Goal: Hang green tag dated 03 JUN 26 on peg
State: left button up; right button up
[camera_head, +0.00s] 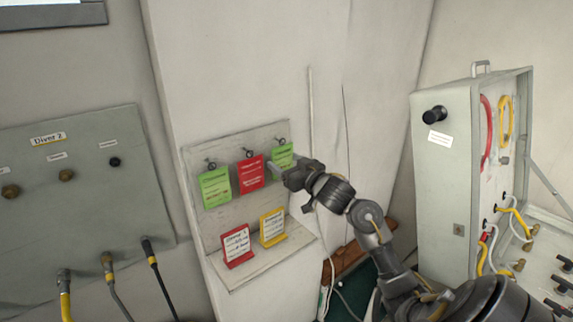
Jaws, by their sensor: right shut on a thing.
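A green tag (282,156) is at the right peg (282,141) of the grey tag board. My right gripper (274,169) is shut on this green tag at its lower part and partly covers it. I cannot tell whether the tag's hole is around the peg or just in front of it. Another green tag (215,187) hangs from the left peg (210,164). A red tag (250,175) hangs from the middle peg (247,153). The dates on the tags are too small to read. My left gripper is out of view.
A red card (237,246) and a yellow card (272,228) stand on the ledge of the board (236,276). The Diver 2 panel (85,205) with hoses is at left. An open grey case (443,170) stands at right.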

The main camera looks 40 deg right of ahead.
jog(key=shift+f, duration=0.3)
dwell(0.4)
jog(key=o, duration=1)
jog(key=shift+s, duration=0.15)
jog(key=shift+s, duration=0.3)
jog(key=s+b, duration=0.2)
jog(key=s, duration=0.8)
jog(key=shift+a+f, duration=0.1)
